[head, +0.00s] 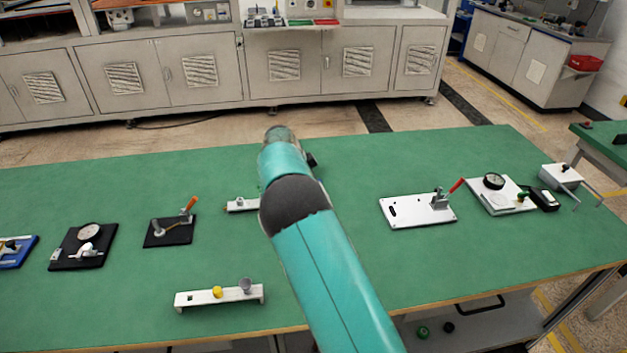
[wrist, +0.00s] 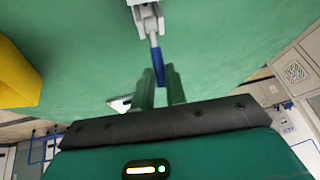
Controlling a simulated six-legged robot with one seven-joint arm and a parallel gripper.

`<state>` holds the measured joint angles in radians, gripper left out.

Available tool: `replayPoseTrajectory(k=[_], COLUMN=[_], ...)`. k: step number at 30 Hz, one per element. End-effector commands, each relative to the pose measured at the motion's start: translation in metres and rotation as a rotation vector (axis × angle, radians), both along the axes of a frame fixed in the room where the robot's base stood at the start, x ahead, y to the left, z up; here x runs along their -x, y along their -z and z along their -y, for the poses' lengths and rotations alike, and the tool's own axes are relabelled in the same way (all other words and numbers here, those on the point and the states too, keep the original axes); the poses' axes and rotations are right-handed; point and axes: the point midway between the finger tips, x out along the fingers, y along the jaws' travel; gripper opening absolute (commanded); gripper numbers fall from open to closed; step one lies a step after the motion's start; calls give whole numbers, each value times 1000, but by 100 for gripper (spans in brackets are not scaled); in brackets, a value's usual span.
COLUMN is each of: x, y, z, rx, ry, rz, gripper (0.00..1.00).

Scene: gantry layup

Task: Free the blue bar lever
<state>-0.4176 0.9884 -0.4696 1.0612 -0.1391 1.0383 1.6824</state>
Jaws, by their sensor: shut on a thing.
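In the wrist view, the blue bar lever (wrist: 158,68) is a slim blue handle on a grey metal shank. The shank runs up to a pale metal clamp (wrist: 147,18) at the top edge, cut off by the frame. My gripper (wrist: 162,84) is shut on the blue handle, with its end between the two green fingers. In the head view my arm covers the middle of the table and hides the lever and the gripper. A white plate (head: 240,205) shows partly behind my arm; I cannot tell whether it belongs to this lever.
The green table (head: 330,260) also bears an orange-handled clamp (head: 190,205), a red-handled clamp (head: 455,187), dial gauges (head: 88,230) and a white bar with a yellow knob (head: 217,292). A yellow block (wrist: 15,78) is left in the wrist view.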

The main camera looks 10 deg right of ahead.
Motion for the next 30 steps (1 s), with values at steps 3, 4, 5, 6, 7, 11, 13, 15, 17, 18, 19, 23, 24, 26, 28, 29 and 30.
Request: replayPoseTrajectory(k=[3,4,5,6,7,11,13,15,17,18,19,23,24,26,28,29,30], x=[0,0,0,-1,-1,0,0,0,0,0,0,1,1,3,5,6,8], y=[-1,-1,-1,-1,-1,-1,-1,-1,-1,-1,-1,-6,-10,-18,-30,-35,-43], z=[-1,-1,-1,-1,-1,-1,-1,-1,-1,-1,-1,-4,-6,-10,-17,-20,-24], rx=[1,1,0,0,0,-1,-1,-1,-1,-1,-1,-1,-1,-2,-2,-2,-2], ry=[-2,-2,-2,-2,-2,-2,-2,-2,-2,-2,-2,-2,-2,-3,-3,-4,-4], rz=[2,2,2,2,2,2,1,1,1,1,1,1,2,3,3,3,3], gripper=[0,0,0,0,0,35,35,35,35,35,35,35,35,35,35,35,35])
